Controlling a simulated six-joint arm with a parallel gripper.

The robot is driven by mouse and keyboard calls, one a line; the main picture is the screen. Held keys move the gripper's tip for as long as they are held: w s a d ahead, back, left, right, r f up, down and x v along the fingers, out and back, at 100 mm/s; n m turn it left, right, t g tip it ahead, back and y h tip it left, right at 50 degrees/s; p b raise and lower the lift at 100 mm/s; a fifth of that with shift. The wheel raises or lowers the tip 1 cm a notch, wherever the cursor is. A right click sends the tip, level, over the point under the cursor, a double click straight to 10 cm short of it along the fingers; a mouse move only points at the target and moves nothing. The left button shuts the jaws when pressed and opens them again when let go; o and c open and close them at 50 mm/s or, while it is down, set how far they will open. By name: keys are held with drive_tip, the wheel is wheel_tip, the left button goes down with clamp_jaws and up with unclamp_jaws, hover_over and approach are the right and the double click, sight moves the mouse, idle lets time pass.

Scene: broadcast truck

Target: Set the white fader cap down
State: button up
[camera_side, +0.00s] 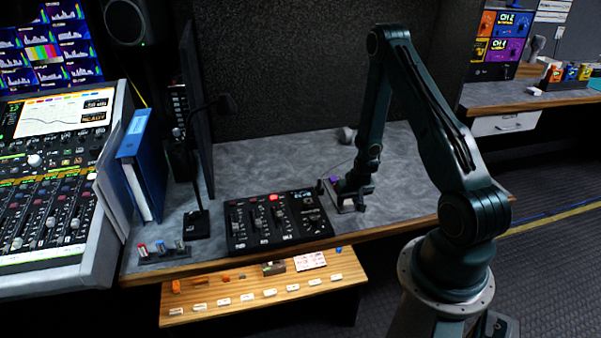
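My gripper (347,193) is low over the grey desk, just right of the black fader panel (278,222). It is beside or over a small grey plate (346,207) with a purple patch near it. The fingers are dark and small, so I cannot tell whether they are open or shut, or whether anything is between them. I cannot make out a white fader cap for certain. Several small white pieces (269,293) lie in a row on the wooden shelf (240,311) below the desk, and they may be labels or caps.
A mixing console (45,215) is at left. The desk (270,165) behind the panel is mostly clear.

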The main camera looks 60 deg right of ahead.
drive_tip(key=v, duration=1.2)
idle(0.4)
idle(0.4)
drive_tip(key=w+a+r+n+t+y, duration=0.1)
drive_tip(key=w+a+r+n, duration=0.1)
drive_tip(key=a+r, duration=0.6)
drive_tip(key=w+a+r+n+t, duration=0.15)
drive_tip(key=a+r, duration=0.35)
drive_tip(key=r, duration=0.5)
drive_tip(key=s+a+r+n+y, duration=0.2)
drive_tip(key=s+a+r+n, duration=0.3)
drive_tip(key=s+a+r, duration=0.6)
drive_tip(key=shift+s+a, duration=0.8)
drive_tip(key=shift+s, duration=0.1)
